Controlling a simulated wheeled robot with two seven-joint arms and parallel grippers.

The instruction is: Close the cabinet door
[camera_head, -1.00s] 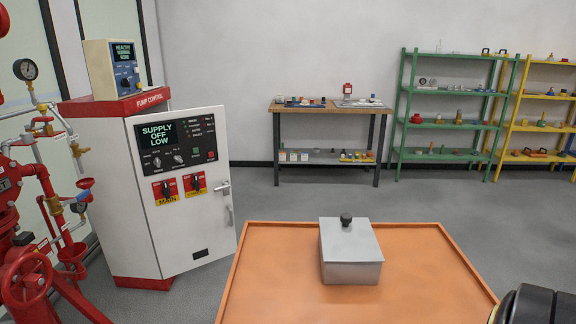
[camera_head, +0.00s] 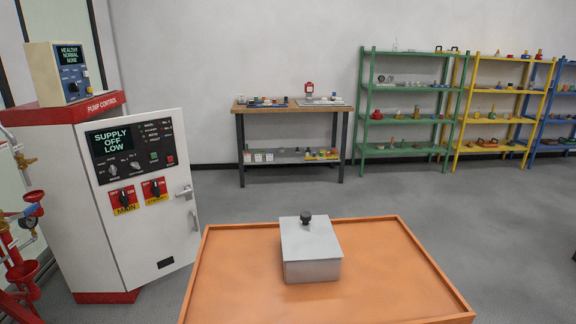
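The white pump control cabinet (camera_head: 60,190) with a red top band stands at the left. Its door (camera_head: 143,225) stands ajar, swung out toward the right, and carries a display reading "SUPPLY OFF LOW", switches and a handle (camera_head: 184,191) near its right edge. The gap behind the door is hidden from this side. Neither of my grippers shows in the head view.
An orange-topped table (camera_head: 225,270) with a grey lidded box (camera_head: 312,255) is in front, right of the door. Red pipework (camera_head: 22,270) stands at the lower left. A workbench (camera_head: 290,108) and shelves (camera_head: 400,118) line the back wall. Open floor lies between.

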